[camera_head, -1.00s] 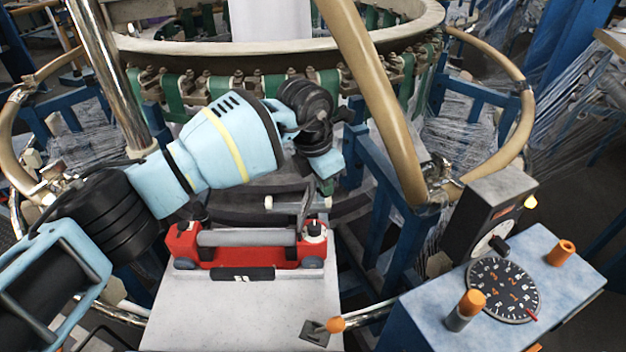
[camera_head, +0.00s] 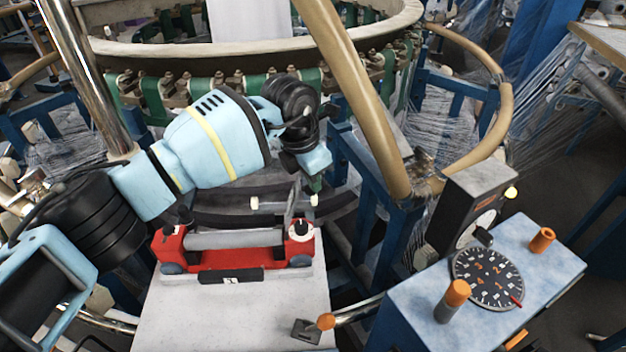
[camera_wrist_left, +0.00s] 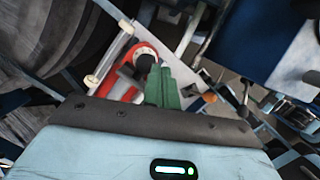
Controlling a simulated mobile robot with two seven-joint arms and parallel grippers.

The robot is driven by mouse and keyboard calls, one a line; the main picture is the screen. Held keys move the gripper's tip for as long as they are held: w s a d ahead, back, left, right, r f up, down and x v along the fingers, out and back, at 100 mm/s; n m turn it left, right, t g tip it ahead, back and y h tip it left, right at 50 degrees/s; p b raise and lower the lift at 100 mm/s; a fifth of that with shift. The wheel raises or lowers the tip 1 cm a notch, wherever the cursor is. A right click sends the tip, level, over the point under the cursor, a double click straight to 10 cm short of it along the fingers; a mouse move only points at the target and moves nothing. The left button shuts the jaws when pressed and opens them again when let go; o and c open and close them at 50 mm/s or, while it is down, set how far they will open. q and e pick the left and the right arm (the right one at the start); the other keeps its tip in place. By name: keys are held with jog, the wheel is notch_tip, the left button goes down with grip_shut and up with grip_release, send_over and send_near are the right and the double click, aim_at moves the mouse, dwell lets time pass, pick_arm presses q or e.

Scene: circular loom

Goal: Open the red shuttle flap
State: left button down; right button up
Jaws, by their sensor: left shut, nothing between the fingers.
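The red shuttle (camera_head: 207,259) lies on a pale table top (camera_head: 230,318), with a grey bar (camera_head: 235,239) along its top and a white-rimmed black knob (camera_head: 300,230) at its right end. A thin grey piece (camera_head: 291,205) stands up near that end. I cannot tell which part is the flap. My left gripper (camera_head: 316,185) is above and behind the shuttle's right end. In the left wrist view its green fingers (camera_wrist_left: 163,88) are shut and empty, in front of part of the red shuttle (camera_wrist_left: 150,52). Contact cannot be told. My right gripper is not in view.
The loom's round frame (camera_head: 260,48) stands behind, with a tan curved tube (camera_head: 355,100) coming down right of my gripper. A blue control box (camera_head: 420,310) with a numbered dial (camera_head: 487,277) stands at right. An orange-tipped lever (camera_head: 325,322) sits at the table's front right.

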pick_arm(q)
jog(key=shift+r, duration=0.5)
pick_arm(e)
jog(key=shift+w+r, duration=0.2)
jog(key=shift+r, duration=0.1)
pick_arm(q)
jog(key=shift+f, duration=0.15)
